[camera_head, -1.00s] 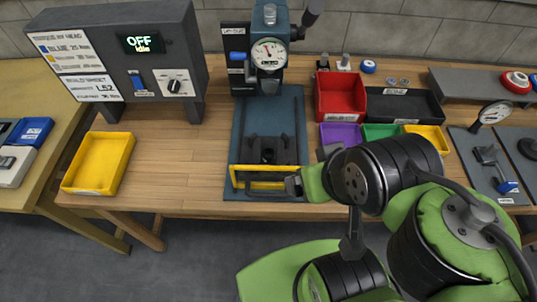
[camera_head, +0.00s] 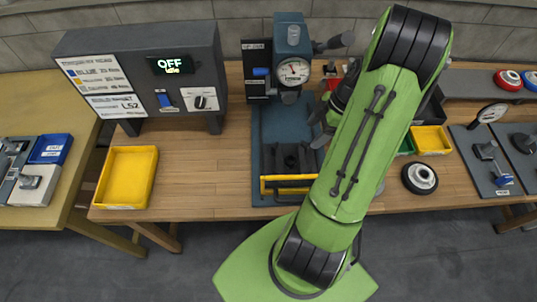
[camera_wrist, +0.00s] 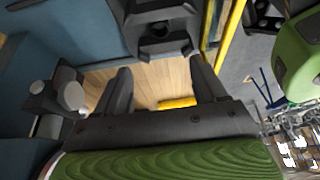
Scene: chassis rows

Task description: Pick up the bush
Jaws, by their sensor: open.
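I cannot pick out the bush with certainty. A dark block fixture (camera_head: 291,158) stands on the blue press base behind a yellow bar (camera_head: 288,184). In the wrist view the fixture (camera_wrist: 160,38) is at the top, with a small rounded dark piece in its recess; I cannot tell whether that is the bush. My gripper (camera_wrist: 161,85) is open, with bare wood and a yellow strip showing between its fingers and nothing held. In the head view my gripper (camera_head: 320,130) is just right of the fixture, partly hidden by my arm.
The press with its dial gauge (camera_head: 293,71) rises behind the fixture. The control box (camera_head: 152,70) reads OFF, Idle. A yellow tray (camera_head: 127,178) is at left and a yellow bin (camera_head: 431,139) at right. My arm covers most of the other bins. Wood between tray and press is clear.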

